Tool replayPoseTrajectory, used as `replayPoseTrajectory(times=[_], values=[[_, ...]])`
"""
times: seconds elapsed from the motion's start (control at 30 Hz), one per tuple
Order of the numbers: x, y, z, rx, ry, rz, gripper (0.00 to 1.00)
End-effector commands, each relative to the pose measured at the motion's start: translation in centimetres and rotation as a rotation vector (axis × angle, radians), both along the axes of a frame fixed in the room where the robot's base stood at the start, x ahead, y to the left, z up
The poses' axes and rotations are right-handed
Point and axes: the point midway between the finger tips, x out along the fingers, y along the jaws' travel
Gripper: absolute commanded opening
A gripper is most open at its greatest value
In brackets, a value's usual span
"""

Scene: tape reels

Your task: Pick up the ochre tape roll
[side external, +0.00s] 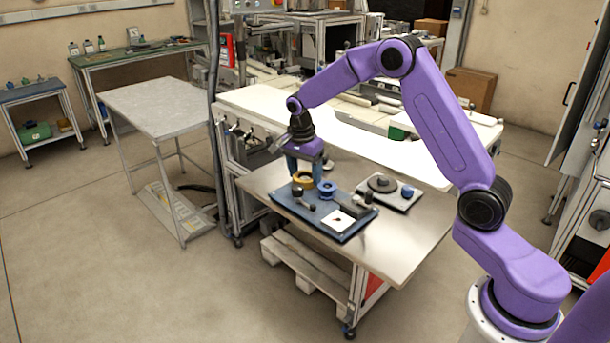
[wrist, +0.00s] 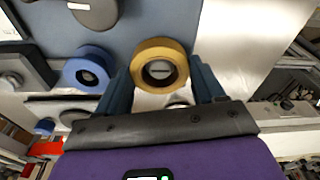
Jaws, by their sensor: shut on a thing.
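The ochre tape roll (wrist: 143,76) is a thick yellow-brown ring, seen in the wrist view between the two blue fingers of my gripper (wrist: 163,85). In the side external view the roll (side external: 301,185) is at the back left of the dark blue board (side external: 313,217), below my gripper (side external: 304,174). My gripper is shut on the roll, with a finger on each side. I cannot tell whether the roll touches the board or is slightly raised.
A blue reel (side external: 327,186) stands close to the right of the ochre roll. Small dark parts and a white square (side external: 343,219) are on the board. A grey plate (side external: 405,200) with a dark disc lies behind right. The metal table (side external: 395,245) is bare in front.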

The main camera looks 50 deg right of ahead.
Motion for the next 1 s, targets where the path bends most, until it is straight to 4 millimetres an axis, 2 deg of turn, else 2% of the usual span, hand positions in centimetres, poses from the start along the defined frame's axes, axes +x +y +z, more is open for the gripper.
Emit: replayPoseTrajectory(times=[0.27, 0.37, 0.63, 0.8, 1.0], values=[[0.1, 0.0, 3.1, 0.001, -0.006, -0.001, 0.39], [-1.0, 0.2, 4.2, 0.001, -0.004, 0.000, 0.39], [-5.0, 0.5, 8.9, 0.001, -0.006, 0.001, 0.39], [-8.3, 0.8, 10.4, 0.001, -0.003, 0.000, 0.39], [-11.4, 1.0, 11.7, 0.001, -0.003, 0.000, 0.39]])
